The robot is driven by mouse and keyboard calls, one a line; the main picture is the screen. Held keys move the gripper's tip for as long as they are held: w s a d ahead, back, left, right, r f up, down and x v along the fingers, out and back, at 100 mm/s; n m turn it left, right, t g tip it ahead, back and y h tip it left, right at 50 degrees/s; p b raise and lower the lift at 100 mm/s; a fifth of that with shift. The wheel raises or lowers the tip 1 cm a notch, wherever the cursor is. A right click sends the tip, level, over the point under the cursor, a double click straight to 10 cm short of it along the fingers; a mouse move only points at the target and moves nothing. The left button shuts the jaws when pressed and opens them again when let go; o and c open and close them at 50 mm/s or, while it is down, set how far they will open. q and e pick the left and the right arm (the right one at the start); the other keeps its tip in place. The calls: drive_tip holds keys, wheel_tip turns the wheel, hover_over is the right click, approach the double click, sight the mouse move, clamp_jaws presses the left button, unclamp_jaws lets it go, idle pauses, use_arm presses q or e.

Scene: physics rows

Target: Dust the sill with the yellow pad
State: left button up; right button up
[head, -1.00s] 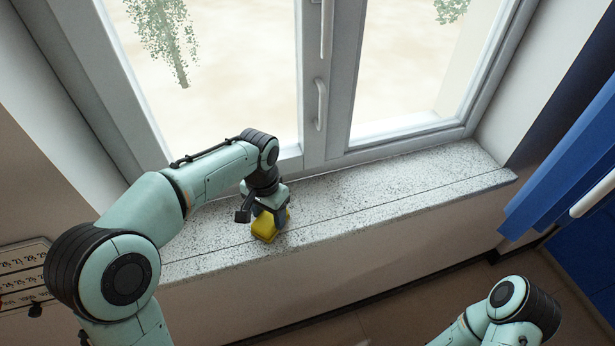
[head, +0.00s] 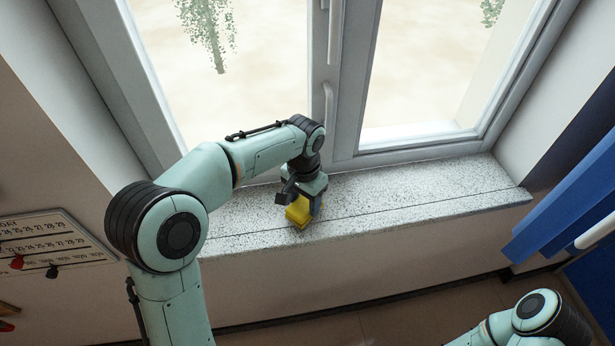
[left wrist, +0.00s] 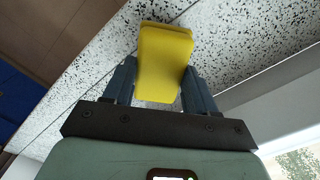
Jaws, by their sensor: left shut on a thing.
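The yellow pad (head: 299,212) is on the speckled stone sill (head: 430,193), near its front edge. My left gripper (head: 303,203) is shut on the pad from above. In the left wrist view the yellow pad (left wrist: 163,60) sits between the two fingers of my left gripper (left wrist: 160,82), with the speckled sill (left wrist: 90,85) right behind it. The pad appears to be on the sill surface, though its underside is hidden. My right arm shows only in part at the lower right of the head view; its gripper is out of view.
A window frame (head: 345,90) with a handle (head: 328,105) rises behind the sill. A blue curtain or panel (head: 570,200) hangs at the right. A calendar board (head: 50,240) is on the left wall. The sill to the right of the pad is clear.

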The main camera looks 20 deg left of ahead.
use_arm(q)
drive_tip(key=shift+a+r+p, duration=0.2)
drive_tip(key=shift+r+p, duration=0.05)
drive_tip(key=shift+r, duration=0.3)
drive_tip(key=shift+a+r+p, duration=0.15)
drive_tip(key=shift+r+p, duration=0.05)
drive_tip(key=shift+r, duration=0.7)
drive_tip(key=shift+d+r+p, duration=0.1)
drive_tip(key=shift+r+p, duration=0.2)
drive_tip(key=shift+r, duration=0.4)
drive_tip(key=shift+s+r, duration=0.1)
drive_tip(key=shift+r, duration=1.05)
use_arm(e)
drive_tip(key=w+r, duration=0.2)
drive_tip(key=w, duration=0.1)
drive_tip(key=shift+r, duration=0.25)
use_arm(q)
drive_tip(key=shift+f, duration=0.1)
use_arm(e)
drive_tip(key=shift+s, duration=0.2)
